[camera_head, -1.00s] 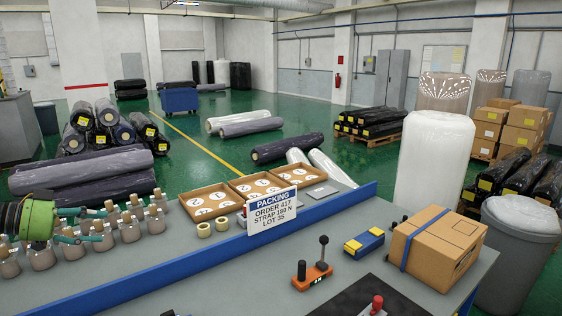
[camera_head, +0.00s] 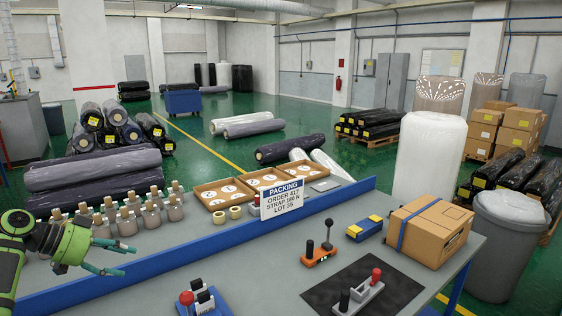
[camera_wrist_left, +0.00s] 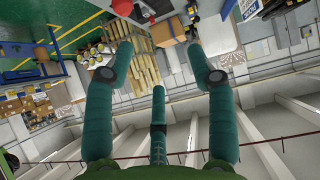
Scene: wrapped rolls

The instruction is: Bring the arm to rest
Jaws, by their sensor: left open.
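My left gripper (camera_head: 128,258) is at the left side of the head view, in front of the bottle row and above the blue rail. Its teal fingers are spread, with nothing between them. In the left wrist view the open fingers (camera_wrist_left: 165,70) stand apart, and the room behind them appears upside down. My right gripper is not in view.
A grey bench with a blue rail (camera_head: 200,257) holds several small bottles (camera_head: 127,222), trays (camera_head: 222,193), a packing sign (camera_head: 282,199), a strapped carton (camera_head: 430,230), an orange-based tool (camera_head: 318,253) and a dark mat (camera_head: 325,292). A grey bin (camera_head: 505,245) stands right.

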